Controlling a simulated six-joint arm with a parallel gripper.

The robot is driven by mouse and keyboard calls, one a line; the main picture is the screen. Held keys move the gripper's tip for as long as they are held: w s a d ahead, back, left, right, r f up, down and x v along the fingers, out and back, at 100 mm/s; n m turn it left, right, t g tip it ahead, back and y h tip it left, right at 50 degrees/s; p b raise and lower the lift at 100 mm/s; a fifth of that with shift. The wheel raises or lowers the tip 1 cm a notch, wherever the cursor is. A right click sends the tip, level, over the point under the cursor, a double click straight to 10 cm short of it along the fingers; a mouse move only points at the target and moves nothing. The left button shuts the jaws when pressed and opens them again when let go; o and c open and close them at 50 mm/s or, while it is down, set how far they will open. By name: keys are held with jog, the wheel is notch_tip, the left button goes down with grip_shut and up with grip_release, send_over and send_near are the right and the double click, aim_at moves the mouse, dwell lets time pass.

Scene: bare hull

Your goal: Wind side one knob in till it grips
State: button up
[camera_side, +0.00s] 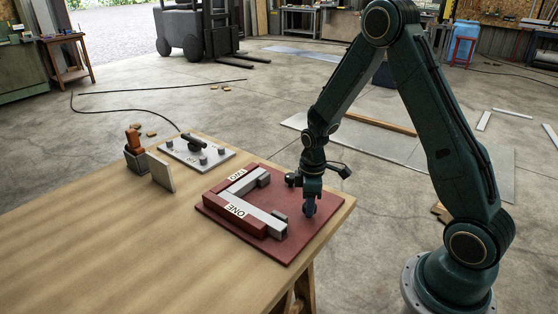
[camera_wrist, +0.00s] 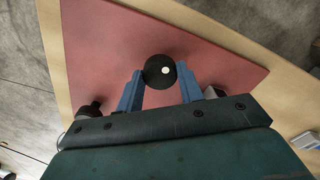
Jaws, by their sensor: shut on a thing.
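The fixture is a red base plate (camera_side: 290,243) bearing a red and grey C-shaped body with white labels ONE (camera_side: 236,210) and TWO (camera_side: 238,174). My gripper (camera_side: 309,208) points down over the plate's right part, beside the open end of the side labelled ONE. In the wrist view its blue fingers (camera_wrist: 160,74) are closed on either side of a round black knob (camera_wrist: 158,71) with a white dot. My fingers hide the knob in the side view. The knob's thread and its seating cannot be seen.
A second dark knob (camera_wrist: 90,109) shows left of my fingers, partly hidden. On the table's far side are a grey plate with a black handle (camera_side: 197,155), an upright grey block (camera_side: 160,173) and a dark holder with a brown-handled tool (camera_side: 135,146). The table's left front is clear.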

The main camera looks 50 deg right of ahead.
jog(key=shift+m, duration=0.6)
jog(key=m, duration=1)
jog(key=shift+m, duration=0.4)
jog(key=m, duration=1.2)
jog(key=o, duration=1)
